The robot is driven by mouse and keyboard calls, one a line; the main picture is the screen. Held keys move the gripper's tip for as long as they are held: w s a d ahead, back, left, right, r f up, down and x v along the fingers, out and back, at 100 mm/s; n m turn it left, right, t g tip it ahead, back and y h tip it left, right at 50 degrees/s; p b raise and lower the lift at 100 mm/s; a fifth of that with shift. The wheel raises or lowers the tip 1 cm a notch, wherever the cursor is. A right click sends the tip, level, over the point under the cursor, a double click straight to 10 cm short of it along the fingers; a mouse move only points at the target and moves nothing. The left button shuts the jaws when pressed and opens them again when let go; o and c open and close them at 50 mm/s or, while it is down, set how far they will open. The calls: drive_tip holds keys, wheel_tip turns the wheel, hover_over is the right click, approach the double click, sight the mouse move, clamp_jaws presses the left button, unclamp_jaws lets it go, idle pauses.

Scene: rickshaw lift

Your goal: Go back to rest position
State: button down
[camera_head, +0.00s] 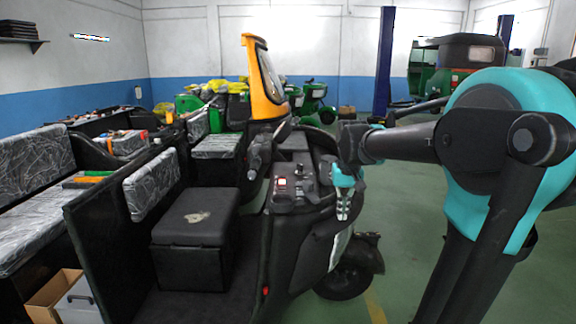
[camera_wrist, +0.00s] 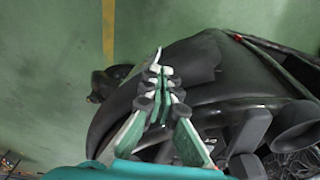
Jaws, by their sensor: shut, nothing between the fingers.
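My gripper (camera_head: 343,200) hangs at the end of my arm, in front of the right side of the black rickshaw (camera_head: 310,255), close to its dashboard (camera_head: 298,192). In the wrist view my gripper (camera_wrist: 161,83) has its fingers together with nothing between them, above the black front body of the rickshaw (camera_wrist: 195,70). Whether the fingertips touch the body I cannot tell. My arm reaches in from the right of the head view.
A blue lift post (camera_head: 384,60) and a green rickshaw (camera_head: 465,62) are behind. Green floor (camera_head: 415,235) is clear between the rickshaw and my arm.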

drive_tip(key=s+d+f+t, duration=0.2)
drive_tip(key=s+f+t, duration=0.1)
drive_tip(key=s+f, duration=1.4)
wheel_tip(320, 180, down, 2)
drive_tip(key=shift+s+d+f, duration=0.2)
drive_tip(key=shift+s+d, duration=0.05)
drive_tip(key=shift+s, duration=0.05)
drive_tip(key=c, duration=2.2)
unclamp_jaws()
